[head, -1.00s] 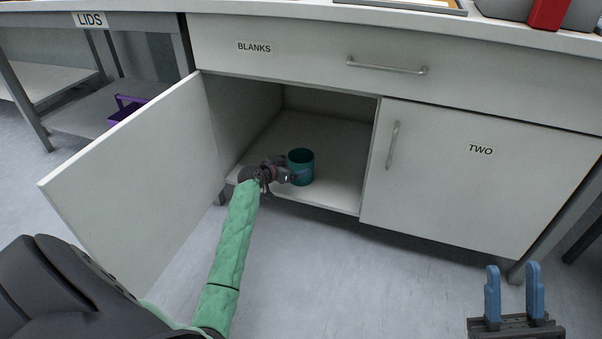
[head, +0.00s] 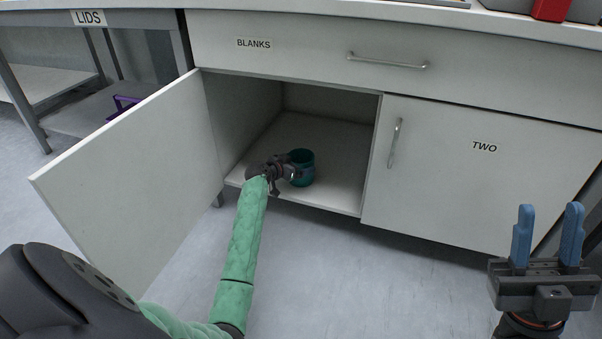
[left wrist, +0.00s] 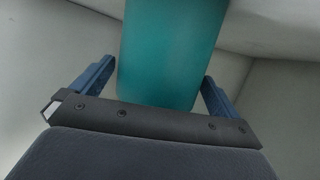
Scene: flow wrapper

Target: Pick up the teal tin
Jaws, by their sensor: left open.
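The teal tin (head: 304,168) stands upright on the floor of the open cupboard, near its front edge. My left gripper (head: 293,172) is at the tin's left side in the head view. In the left wrist view, the tin (left wrist: 170,55) lies between the two blue fingers of my left gripper (left wrist: 158,85), which are spread apart, with a gap showing on each side. My right gripper (head: 546,238) is at the lower right of the head view, its two blue fingers pointing up, apart and empty.
The cupboard door (head: 130,180) stands open on the left, beside my left arm. The closed door marked TWO (head: 470,175) is to the right, below a drawer marked BLANKS (head: 300,50). A purple container (head: 122,106) sits on a shelf at the far left.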

